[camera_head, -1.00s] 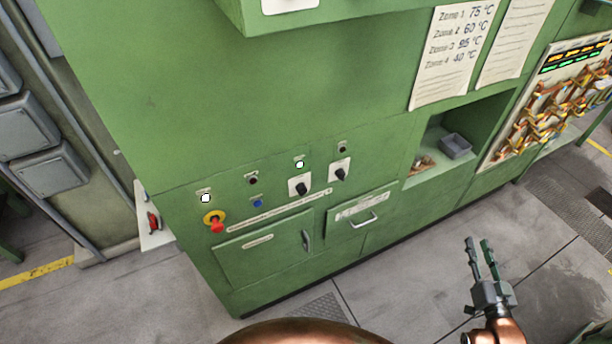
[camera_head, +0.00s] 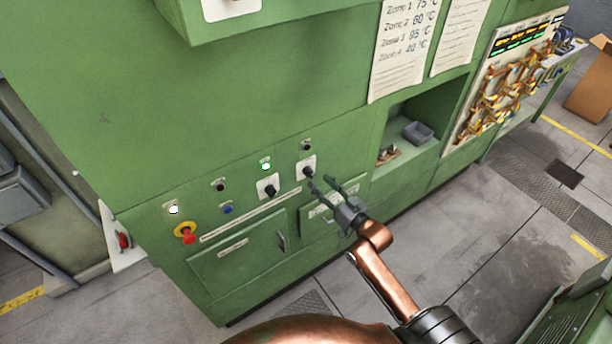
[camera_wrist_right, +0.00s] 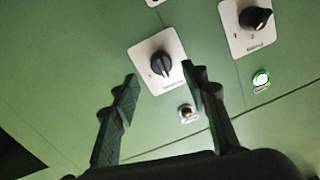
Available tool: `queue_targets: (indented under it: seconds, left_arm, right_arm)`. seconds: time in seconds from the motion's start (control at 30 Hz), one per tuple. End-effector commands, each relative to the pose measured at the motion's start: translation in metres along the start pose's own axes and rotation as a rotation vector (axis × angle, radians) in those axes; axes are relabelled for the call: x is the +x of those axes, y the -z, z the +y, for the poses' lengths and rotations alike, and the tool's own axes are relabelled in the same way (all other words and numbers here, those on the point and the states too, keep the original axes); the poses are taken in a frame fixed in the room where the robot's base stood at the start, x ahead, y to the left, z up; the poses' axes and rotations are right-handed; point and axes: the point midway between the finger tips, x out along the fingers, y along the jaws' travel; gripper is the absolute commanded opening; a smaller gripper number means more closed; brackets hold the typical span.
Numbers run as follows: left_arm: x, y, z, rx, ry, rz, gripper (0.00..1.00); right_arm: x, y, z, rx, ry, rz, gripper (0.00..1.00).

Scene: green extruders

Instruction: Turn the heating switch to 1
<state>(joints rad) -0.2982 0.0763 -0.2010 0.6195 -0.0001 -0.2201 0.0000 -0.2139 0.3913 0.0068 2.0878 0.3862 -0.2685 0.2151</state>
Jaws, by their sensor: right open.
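Two black rotary switches on white plates sit on the green cabinet front, a left one (camera_head: 268,188) and a right one (camera_head: 307,171). I cannot read in the head view which is the heating switch. My right gripper (camera_head: 321,181) is open and empty, with its fingers pointing at the right switch. In the right wrist view that switch's knob (camera_wrist_right: 162,64) shows between and just beyond the open fingertips (camera_wrist_right: 159,73), with no clear contact. Its plate label is too blurred to read. The other knob (camera_wrist_right: 255,18) is at the upper right there. My left gripper is out of view.
A green lit lamp (camera_head: 266,166) is above the left switch and a dark one (camera_head: 307,145) above the right. A red emergency knob (camera_head: 186,234) and blue button (camera_head: 228,209) are further left. A drawer (camera_head: 321,205) is below the right switch. An open shelf holds a grey box (camera_head: 418,132).

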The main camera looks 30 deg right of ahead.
Motion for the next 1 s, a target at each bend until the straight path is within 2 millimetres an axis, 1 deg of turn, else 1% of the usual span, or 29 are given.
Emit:
queue_targets:
  seconds: [0.03, 0.1, 0.2, 0.3, 0.43, 0.67, 1.0]
  left_arm:
    - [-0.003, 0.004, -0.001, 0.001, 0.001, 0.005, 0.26]
    - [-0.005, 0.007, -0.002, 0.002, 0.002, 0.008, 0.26]
    - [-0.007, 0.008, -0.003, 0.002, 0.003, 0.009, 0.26]
    - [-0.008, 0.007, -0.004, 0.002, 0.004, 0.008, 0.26]
    - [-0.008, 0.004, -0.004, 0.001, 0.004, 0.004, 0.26]
    - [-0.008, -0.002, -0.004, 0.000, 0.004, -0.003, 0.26]
    - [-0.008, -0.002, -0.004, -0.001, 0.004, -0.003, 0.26]
  right_arm:
    - [0.010, 0.002, -0.001, 0.001, 0.001, 0.001, 0.41]
    - [0.021, 0.002, -0.001, 0.001, 0.002, 0.001, 0.41]
    - [0.035, 0.001, -0.001, 0.001, 0.002, 0.000, 0.41]
    - [0.043, 0.000, -0.002, 0.000, 0.002, -0.001, 0.41]
    - [0.048, 0.000, -0.002, 0.000, 0.003, -0.001, 0.41]
    - [0.048, -0.001, -0.002, 0.000, 0.003, -0.001, 0.41]
    - [0.048, 0.000, -0.002, -0.001, 0.003, -0.001, 0.18]
